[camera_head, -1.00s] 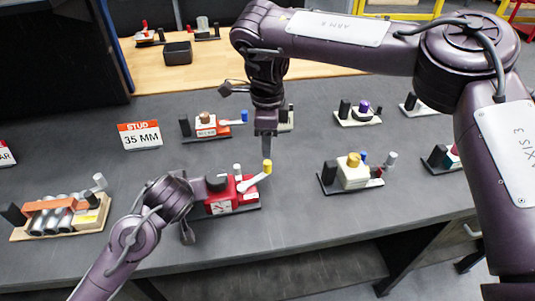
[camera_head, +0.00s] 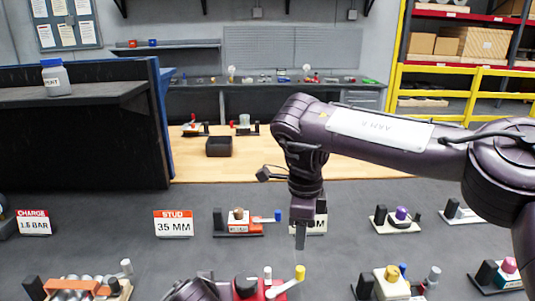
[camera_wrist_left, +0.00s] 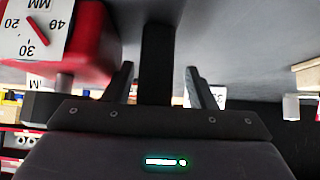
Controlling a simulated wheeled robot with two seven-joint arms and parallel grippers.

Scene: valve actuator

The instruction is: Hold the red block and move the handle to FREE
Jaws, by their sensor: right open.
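The red block (camera_head: 247,293) is cut off by the bottom edge of the head view. Its white handle (camera_head: 284,287) has a yellow end (camera_head: 300,272) and slants up to the right. My right gripper (camera_head: 300,242) points down, open and empty, beyond and above the yellow end, apart from it. My left arm (camera_head: 192,290) comes in at the bottom, its gripper hidden there. In the left wrist view the red block (camera_wrist_left: 90,45) and its dial fill the upper left. The left gripper (camera_wrist_left: 158,68) is open, its fingers on either side of a black post (camera_wrist_left: 157,50), with gaps showing.
A STUD 35 MM sign (camera_head: 174,224) stands on the dark table. Bare table lies between them.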

